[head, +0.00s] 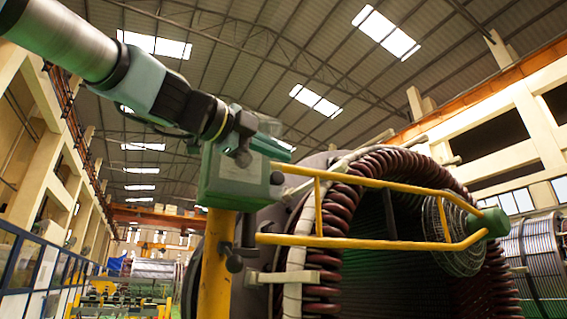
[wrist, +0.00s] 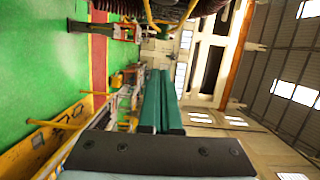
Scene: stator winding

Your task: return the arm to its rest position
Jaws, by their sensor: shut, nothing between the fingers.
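My arm (head: 70,40) reaches in from the upper left of the head view. Its dark wrist end lies beside a green box on a yellow post, and my fingers cannot be made out clearly there. In the wrist view my gripper (wrist: 158,73) shows as two long green fingers lying side by side, shut, with nothing between them. The dark gripper base with screws crosses the bottom of that view. I see no object held.
The green box (head: 222,180) with dark knobs tops a yellow post (head: 213,270). Yellow rails (head: 370,243) run from it across the large stator with dark red coils (head: 330,215). The wrist view is turned sideways, with green floor (wrist: 40,60) at left. Space overhead is open.

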